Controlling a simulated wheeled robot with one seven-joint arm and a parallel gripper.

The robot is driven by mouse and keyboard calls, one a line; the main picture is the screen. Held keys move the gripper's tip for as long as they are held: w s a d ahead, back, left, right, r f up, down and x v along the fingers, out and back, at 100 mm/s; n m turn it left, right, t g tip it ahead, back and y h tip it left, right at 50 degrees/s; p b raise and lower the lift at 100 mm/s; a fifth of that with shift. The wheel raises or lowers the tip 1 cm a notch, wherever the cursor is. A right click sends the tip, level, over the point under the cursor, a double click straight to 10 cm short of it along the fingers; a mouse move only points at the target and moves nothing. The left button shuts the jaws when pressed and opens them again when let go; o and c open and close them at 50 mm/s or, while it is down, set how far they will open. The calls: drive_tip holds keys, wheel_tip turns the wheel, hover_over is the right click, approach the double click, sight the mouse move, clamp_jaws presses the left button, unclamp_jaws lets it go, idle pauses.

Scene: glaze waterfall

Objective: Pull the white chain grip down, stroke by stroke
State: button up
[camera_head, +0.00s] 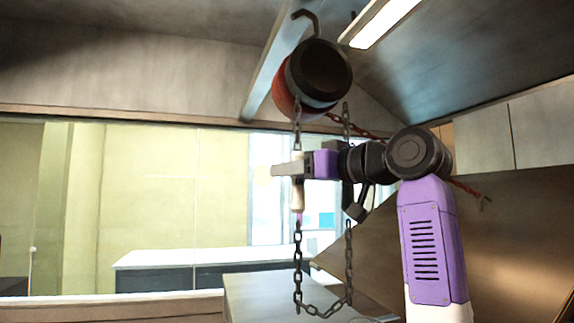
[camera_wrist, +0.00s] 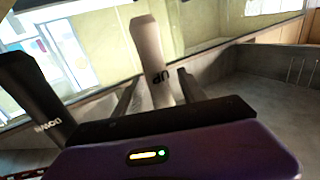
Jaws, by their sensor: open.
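The white chain grip (camera_head: 298,198) hangs upright on the left strand of a dark chain in the head view. My gripper (camera_head: 288,170) is level with its upper part, fingers pointing left. In the wrist view the white grip (camera_wrist: 151,50), marked "UP", stands between the two fingers of my open gripper (camera_wrist: 157,84), with a gap visible on the right side. A black grip (camera_wrist: 35,95), marked "DOWN", is to the left there; in the head view it hangs on the right strand (camera_head: 355,206), partly behind my arm.
A round hoist with a dark cap and red body (camera_head: 318,76) hangs from a ceiling beam above. The chain loop (camera_head: 322,312) hangs below over a grey counter (camera_head: 262,297). A large brown slanted panel (camera_head: 500,240) stands at the right, behind my arm.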

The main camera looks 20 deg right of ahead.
drive_tip(key=shift+x, duration=0.9)
drive_tip(key=shift+c, duration=0.4)
clamp_jaws()
drive_tip(key=shift+f, duration=0.1)
idle(0.4)
